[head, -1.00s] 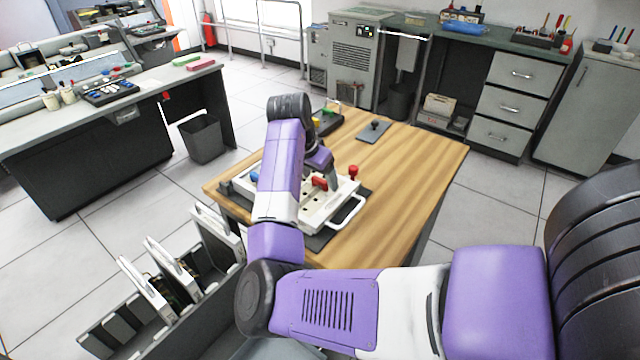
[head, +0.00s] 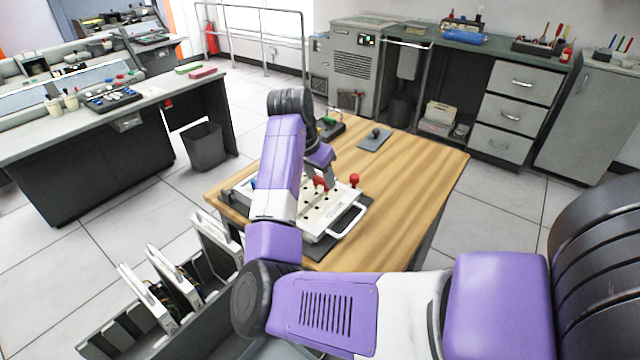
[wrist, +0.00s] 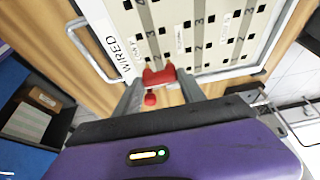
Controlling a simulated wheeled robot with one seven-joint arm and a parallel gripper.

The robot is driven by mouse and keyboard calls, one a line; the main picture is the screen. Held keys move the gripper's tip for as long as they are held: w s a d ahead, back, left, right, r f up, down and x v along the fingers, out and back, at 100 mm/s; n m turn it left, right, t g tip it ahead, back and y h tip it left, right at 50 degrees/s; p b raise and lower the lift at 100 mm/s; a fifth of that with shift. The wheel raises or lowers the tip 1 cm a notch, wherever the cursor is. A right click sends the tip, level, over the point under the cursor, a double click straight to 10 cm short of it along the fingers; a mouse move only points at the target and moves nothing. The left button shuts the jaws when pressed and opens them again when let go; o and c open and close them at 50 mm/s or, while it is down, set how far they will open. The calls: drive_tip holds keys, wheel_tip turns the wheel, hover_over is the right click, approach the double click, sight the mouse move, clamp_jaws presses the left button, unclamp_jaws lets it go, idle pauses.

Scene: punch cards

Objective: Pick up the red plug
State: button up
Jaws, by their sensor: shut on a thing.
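The red plug (head: 320,183) is at my gripper's tip, over the white punched board (head: 317,222). In the wrist view, the red plug (wrist: 158,77) sits between my two grey fingers, with gold-coloured prongs showing on its far side. My gripper (wrist: 157,84) is shut on it. The prongs look clear of the holes, in front of the board's edge (wrist: 112,38), which carries the word "WIRED". A small round red part (wrist: 150,100) shows just below the plug; I cannot tell whether it belongs to it. My arm hides part of the board in the head view.
A red knob (head: 354,180) stands beside the board's right corner. A dark plate with a black knob (head: 375,138) lies farther back on the wooden table (head: 428,160). The table's right side is clear. A rack with upright white modules (head: 147,285) stands at lower left.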

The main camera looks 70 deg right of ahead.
wheel_tip(320, 180, up, 16)
drive_tip(key=r, duration=0.1)
wheel_tip(320, 180, up, 5)
drive_tip(key=p, duration=0.6)
hover_over(320, 180)
idle(0.4)
drive_tip(key=shift+w, duration=0.1)
